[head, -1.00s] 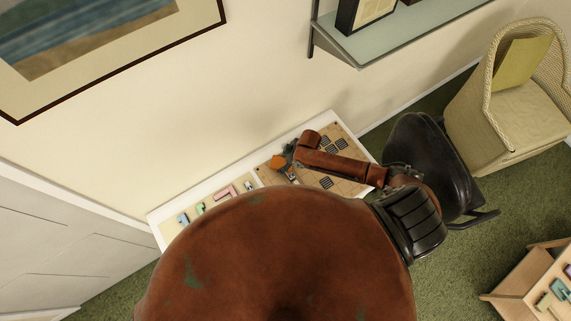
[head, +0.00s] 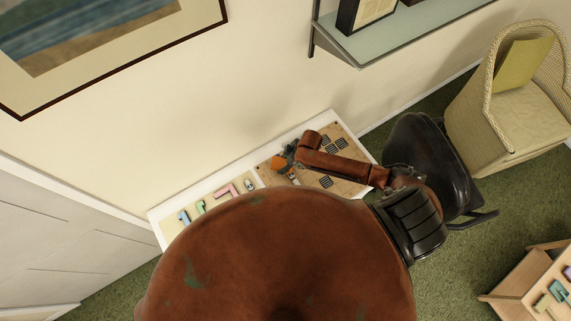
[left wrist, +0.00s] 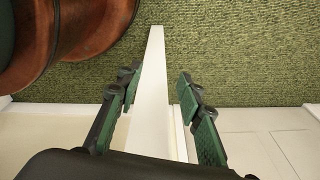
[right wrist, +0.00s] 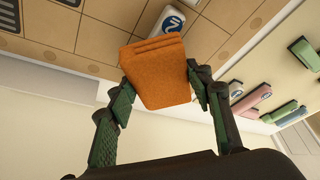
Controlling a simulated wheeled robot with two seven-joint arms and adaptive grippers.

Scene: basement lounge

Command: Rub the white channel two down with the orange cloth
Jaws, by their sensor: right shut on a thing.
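The orange cloth (right wrist: 158,72) is folded and held between the two fingers of my right gripper (right wrist: 160,88), which is shut on it. In the head view the cloth (head: 279,162) shows over the left part of the tan board. A white piece with a blue mark (right wrist: 172,21) lies on the board just beyond the cloth in the right wrist view, partly hidden by it. I cannot read its mark or tell whether the cloth touches it. My left gripper (left wrist: 158,92) is open, with a white edge beyond its spread fingers.
The board (head: 343,187) lies on a white table (head: 156,217) against the wall. A second white marked piece (right wrist: 235,90) sits beside pink (right wrist: 252,99), blue and green pieces. A black chair (head: 418,150) stands close on the right. My brown body hides the table's front.

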